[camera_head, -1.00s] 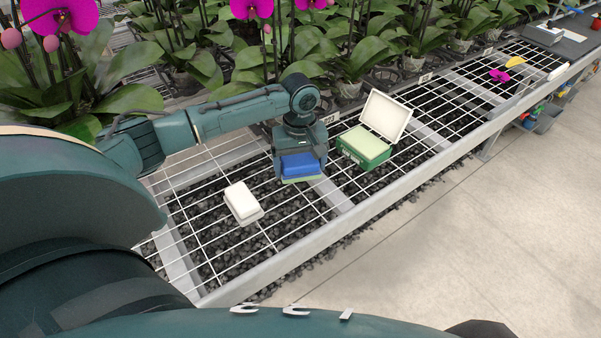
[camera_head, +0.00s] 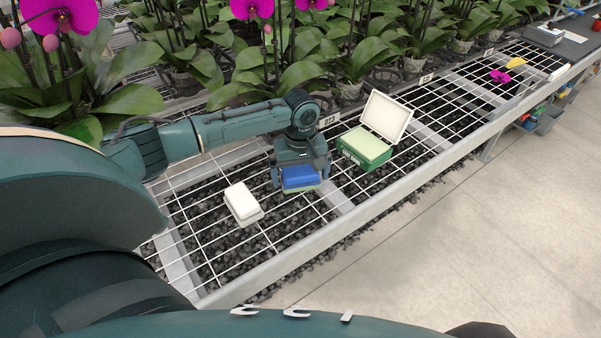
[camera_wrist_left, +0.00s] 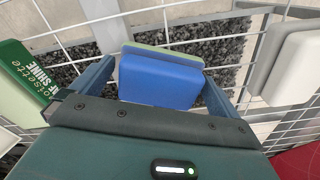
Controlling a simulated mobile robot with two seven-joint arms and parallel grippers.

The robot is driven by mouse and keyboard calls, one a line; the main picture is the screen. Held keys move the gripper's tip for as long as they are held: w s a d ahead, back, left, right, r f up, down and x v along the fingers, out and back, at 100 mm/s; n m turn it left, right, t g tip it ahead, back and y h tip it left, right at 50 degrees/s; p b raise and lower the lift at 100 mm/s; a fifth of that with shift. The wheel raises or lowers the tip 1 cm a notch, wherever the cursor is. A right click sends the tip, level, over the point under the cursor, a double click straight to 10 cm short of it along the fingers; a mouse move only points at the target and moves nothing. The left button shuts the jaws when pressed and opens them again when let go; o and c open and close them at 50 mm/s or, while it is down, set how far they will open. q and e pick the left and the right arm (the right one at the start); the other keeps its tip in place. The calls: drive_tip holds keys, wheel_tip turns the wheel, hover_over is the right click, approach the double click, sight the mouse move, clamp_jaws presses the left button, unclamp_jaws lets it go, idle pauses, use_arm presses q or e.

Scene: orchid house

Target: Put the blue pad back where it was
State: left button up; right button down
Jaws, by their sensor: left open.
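The blue pad (camera_head: 300,175) is on the wire bench, with a light green layer showing along its lower edge. In the left wrist view the blue pad (camera_wrist_left: 158,82) lies between my fingers, with the green strip along its far edge. My left gripper (camera_head: 301,182) is open, its fingers on either side of the pad; I cannot tell whether either touches it. A green box (camera_head: 366,149) with its white lid raised stands to the right and holds a pale green pad (camera_head: 370,142). My right gripper is not in view.
A white block on a pale base (camera_head: 242,202) lies on the mesh to the left. Potted orchids (camera_head: 345,60) line the back. The bench's metal front edge (camera_head: 300,255) borders open floor. A purple flower and yellow item lie far right.

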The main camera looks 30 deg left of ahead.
sight(301, 172)
use_arm(q)
wheel_tip(301, 172, up, 12)
drive_tip(key=p, duration=0.1)
drive_tip(key=shift+r, duration=0.15)
drive_tip(key=shift+s+d, duration=0.1)
drive_tip(key=shift+s, duration=0.05)
idle(0.6)
